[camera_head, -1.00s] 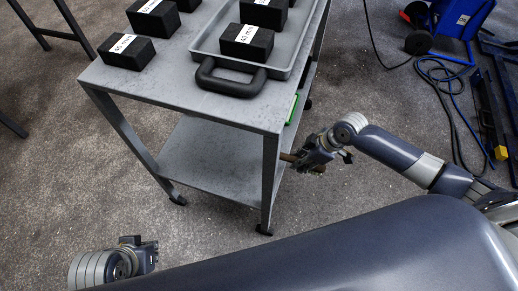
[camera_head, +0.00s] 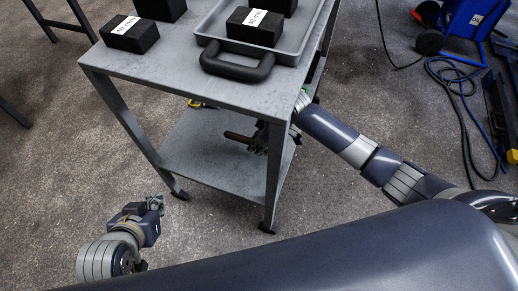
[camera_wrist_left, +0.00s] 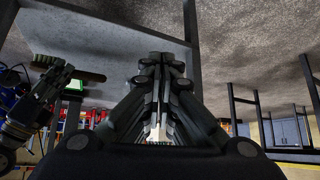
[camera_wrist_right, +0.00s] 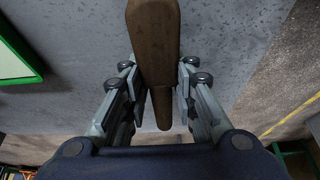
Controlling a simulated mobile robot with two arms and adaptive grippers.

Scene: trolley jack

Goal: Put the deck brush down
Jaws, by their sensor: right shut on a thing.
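My right gripper (camera_head: 262,138) is shut on the brown wooden deck brush (camera_head: 238,137), in the space between the trolley's top and its grey lower shelf (camera_head: 205,150). In the right wrist view the brown brush (camera_wrist_right: 154,45) runs between the fingers (camera_wrist_right: 158,95), with grey surface behind it. The left wrist view also shows the brush (camera_wrist_left: 85,75) in the right gripper. Whether it touches the shelf cannot be told. My left gripper (camera_head: 156,203) is empty, its fingers together (camera_wrist_left: 160,65), low at the left of the trolley.
The trolley's top (camera_head: 170,75) carries black blocks (camera_head: 130,33) and a grey tray (camera_head: 285,52) with a black handle. A trolley leg (camera_head: 272,185) stands close to my right arm. A yellow item (camera_head: 198,103) lies under the top. Blue equipment and cables (camera_head: 455,80) are at right.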

